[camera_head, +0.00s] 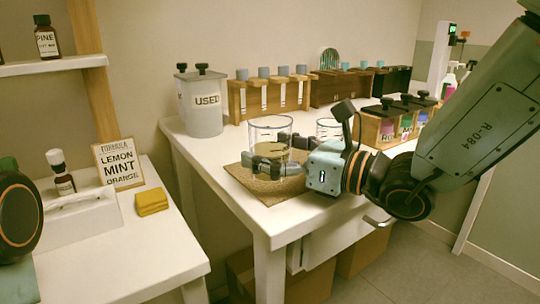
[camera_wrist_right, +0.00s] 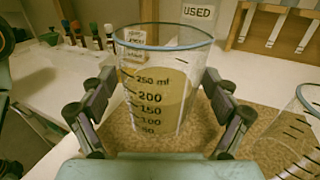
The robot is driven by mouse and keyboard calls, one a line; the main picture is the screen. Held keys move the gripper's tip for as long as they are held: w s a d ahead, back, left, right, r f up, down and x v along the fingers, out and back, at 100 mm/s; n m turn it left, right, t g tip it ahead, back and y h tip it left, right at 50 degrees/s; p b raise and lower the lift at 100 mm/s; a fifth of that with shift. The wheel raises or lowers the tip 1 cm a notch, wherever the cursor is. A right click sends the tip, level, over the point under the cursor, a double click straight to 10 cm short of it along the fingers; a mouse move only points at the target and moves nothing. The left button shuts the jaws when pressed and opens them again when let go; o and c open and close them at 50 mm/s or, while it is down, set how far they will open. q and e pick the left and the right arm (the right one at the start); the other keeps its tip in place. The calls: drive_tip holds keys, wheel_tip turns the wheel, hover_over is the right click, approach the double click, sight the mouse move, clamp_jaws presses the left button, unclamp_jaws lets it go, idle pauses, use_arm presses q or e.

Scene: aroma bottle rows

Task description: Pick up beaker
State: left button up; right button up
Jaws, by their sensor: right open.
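My right gripper (camera_head: 272,158) is open, one finger on each side of the beaker's lower part. In the wrist view small gaps seem to show beside the glass; contact is hard to tell. A second, smaller beaker (camera_head: 328,126) stands to the right, partly hidden behind my gripper. My left gripper is out of view.
A grey bin labelled USED (camera_head: 203,118) stands behind on the left. A lower side table (camera_head: 120,260) holds a label sign (camera_head: 118,164) and a yellow sponge (camera_head: 151,203).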

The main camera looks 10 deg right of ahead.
drive_tip(key=shift+s+r, duration=0.1)
drive_tip(key=shift+c, duration=0.4)
drive_tip(key=c, duration=1.4)
